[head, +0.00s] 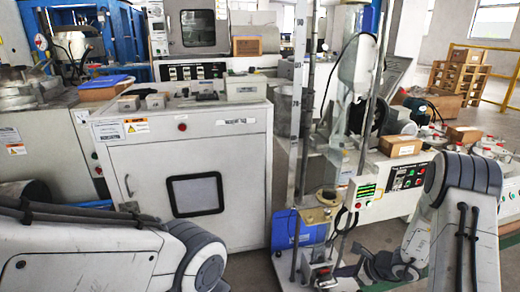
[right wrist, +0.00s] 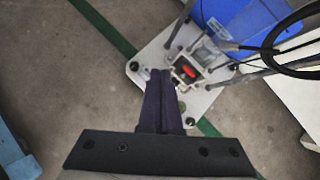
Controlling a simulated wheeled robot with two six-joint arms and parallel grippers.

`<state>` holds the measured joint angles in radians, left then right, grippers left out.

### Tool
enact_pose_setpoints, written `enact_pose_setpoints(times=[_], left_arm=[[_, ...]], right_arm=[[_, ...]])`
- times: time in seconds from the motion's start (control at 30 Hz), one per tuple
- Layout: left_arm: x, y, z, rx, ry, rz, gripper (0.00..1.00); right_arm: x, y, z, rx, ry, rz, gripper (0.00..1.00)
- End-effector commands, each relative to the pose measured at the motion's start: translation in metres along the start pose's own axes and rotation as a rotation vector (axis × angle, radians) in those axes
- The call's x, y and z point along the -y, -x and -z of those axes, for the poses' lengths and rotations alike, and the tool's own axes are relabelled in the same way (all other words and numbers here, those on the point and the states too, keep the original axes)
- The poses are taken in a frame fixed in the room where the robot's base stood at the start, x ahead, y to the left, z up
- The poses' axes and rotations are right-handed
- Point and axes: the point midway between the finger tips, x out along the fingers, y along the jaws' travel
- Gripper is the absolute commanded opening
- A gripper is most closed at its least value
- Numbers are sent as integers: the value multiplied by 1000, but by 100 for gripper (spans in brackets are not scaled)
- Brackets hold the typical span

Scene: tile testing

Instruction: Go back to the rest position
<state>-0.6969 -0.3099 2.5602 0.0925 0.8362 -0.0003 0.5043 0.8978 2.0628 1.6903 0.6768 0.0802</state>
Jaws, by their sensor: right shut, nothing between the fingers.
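My right gripper (head: 347,270) is in the lower right of the head view, dark and partly shown, beside the foot of the tall test stand. In the right wrist view its two dark fingers (right wrist: 159,76) lie together with nothing between them, above the edge of the stand's pale base plate. My left arm crosses the lower left of the head view. The left gripper itself is out of view.
A white cabinet (head: 140,180) fills the left centre. Bare floor (right wrist: 60,85) lies left of the stand.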

Motion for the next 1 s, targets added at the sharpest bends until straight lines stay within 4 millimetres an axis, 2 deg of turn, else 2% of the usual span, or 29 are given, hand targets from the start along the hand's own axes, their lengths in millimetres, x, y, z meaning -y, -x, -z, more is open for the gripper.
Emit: enact_pose_setpoints(times=[0.03,0.1,0.17,0.2,0.27,0.3,0.37,0.4,0.5,0.63,0.8,0.97,1.0], left_arm=[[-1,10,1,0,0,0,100],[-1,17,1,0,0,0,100],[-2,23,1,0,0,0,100],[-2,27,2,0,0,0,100],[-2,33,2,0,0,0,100],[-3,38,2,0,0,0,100],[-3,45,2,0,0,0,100],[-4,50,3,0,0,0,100],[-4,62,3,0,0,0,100],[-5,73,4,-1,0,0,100],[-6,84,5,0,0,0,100],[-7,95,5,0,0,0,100],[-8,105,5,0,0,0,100]], right_arm=[[-16,10,-45,20,145,-60,0],[-45,21,-91,45,333,-148,0],[-74,33,-126,67,499,-224,0],[-94,42,-147,80,613,-276,0],[-128,59,-176,101,794,-356,0],[-151,72,-192,115,919,-410,0],[-186,95,-212,135,1116,-493,0],[-210,113,-223,147,1256,-549,0],[-261,158,-235,171,1607,-680,0],[-299,206,-233,181,1987,-799,0],[-318,250,-224,170,2371,-883,0],[-320,283,-218,141,2686,-915,0],[-318,292,-224,135,2708,-920,0]])
